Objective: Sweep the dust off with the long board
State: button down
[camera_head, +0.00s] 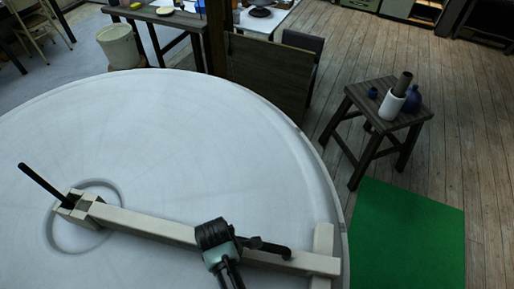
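The long board (155,225) is a pale wooden beam lying across the large round, white, dusty surface (180,135). Its left end meets a block with a dark upright rod (42,185), inside a raised ring (53,233). Its right end joins a short crosspiece (323,245) near the rim. A black bar (268,247) lies along the right part of the board. My gripper (240,242) is over the board at the left end of this bar. My wrist hides its fingertips, so I cannot tell whether it grips the bar.
A dark wooden stool (375,105) at the right holds a white cylinder (392,104) and blue pots. A green mat (408,235) lies on the plank floor. A white bucket (119,45) and work tables stand behind the round surface. Its top is otherwise clear.

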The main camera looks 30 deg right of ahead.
jog(key=shift+s+d+f, duration=0.15)
jog(key=shift+d, duration=0.35)
jog(key=shift+w+d, duration=0.2)
jog(key=shift+s+a+p, duration=0.55)
jog(key=shift+s+a, duration=0.1)
jog(key=shift+s, duration=0.1)
jog(key=shift+r, duration=0.25)
jog(key=r+p, duration=0.5)
jog(key=shift+w+a+r+p, duration=0.15)
jog(key=shift+w+r+p, duration=0.05)
jog(key=shift+p, duration=0.1)
notch_tip(320, 180, up, 7)
jog(key=p, duration=0.1)
jog(key=shift+r, duration=0.2)
